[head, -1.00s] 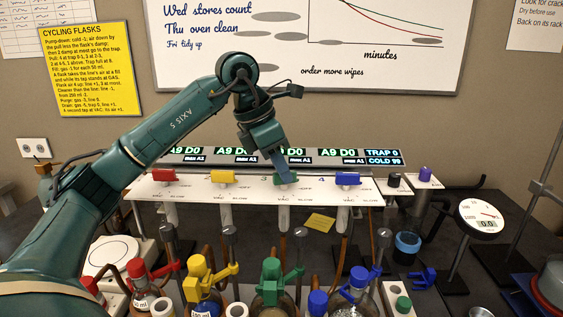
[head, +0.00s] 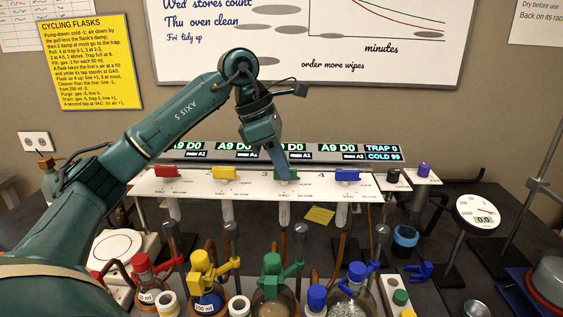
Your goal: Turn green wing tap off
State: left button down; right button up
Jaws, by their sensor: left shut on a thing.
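The green wing tap (head: 287,174) sits on the white manifold panel (head: 205,187), third in a row between the yellow tap (head: 226,172) and the blue tap (head: 347,175). My left gripper (head: 282,172) comes down on it from above and is shut on it, hiding part of its top. The tap's wing looks roughly level along the row, but its exact angle is hard to read behind the fingers. My right gripper is out of view.
A red tap (head: 167,171) is at the panel's left end. Below stand several flasks with coloured taps, among them a green-capped one (head: 272,263). A display strip (head: 341,148) runs behind the panel. A dial gauge (head: 478,211) stands at the right.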

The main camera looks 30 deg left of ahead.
pick_arm(q)
jog(key=c, duration=1.5)
grip_release()
jog(key=shift+o, duration=0.2)
jog(key=shift+r, duration=0.1)
jog(key=v, duration=1.3)
jog(key=shift+p, duration=0.45)
jog(key=shift+s, duration=0.1)
